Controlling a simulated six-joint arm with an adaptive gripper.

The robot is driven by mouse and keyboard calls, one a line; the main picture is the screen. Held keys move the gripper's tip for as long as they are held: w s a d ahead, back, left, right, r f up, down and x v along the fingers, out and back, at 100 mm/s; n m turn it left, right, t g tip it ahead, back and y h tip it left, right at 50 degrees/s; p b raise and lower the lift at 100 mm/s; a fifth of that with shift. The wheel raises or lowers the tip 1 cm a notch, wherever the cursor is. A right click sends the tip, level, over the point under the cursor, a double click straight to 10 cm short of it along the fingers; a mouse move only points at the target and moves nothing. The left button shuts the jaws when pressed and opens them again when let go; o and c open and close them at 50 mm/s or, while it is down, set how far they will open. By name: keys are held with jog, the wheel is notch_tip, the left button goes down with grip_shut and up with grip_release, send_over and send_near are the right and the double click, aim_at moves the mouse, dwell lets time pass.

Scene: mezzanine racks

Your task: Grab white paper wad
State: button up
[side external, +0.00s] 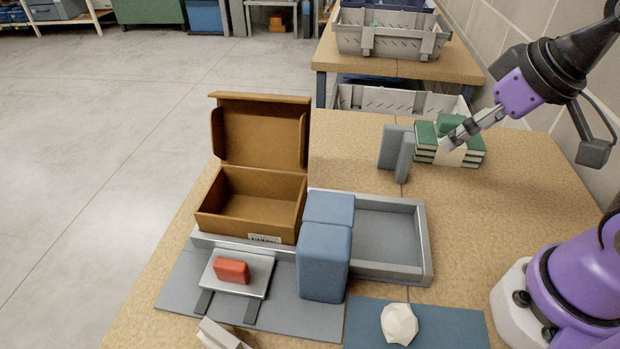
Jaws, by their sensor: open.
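The white paper wad (399,324) is a crumpled, faceted lump on a dark blue mat (364,330) at the front of the table. My gripper (449,142) is open and empty, in the upper right. It is well behind and above the wad, in front of or over the green books, with nothing seen between its fingers.
Blue blocks (324,264) stand left of the wad, near a grey tray (428,245). An open cardboard box (248,222) and a red block (231,270) on a small metal platform (256,286) are further left.

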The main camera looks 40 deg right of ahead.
jog(key=shift+a, duration=0.1)
jog(key=n+g+y, duration=0.3)
jog(key=n+g, duration=0.7)
jog(key=n, duration=0.2)
send_near(401, 306)
jog(key=x, duration=0.5)
jog(key=shift+a+f, duration=0.15)
jog(key=shift+a, duration=0.05)
jog(key=x, duration=0.5)
jog(key=shift+s+d+f, duration=0.1)
jog(key=shift+s+f, duration=0.15)
jog(key=shift+f, duration=0.15)
jog(key=c, duration=0.9)
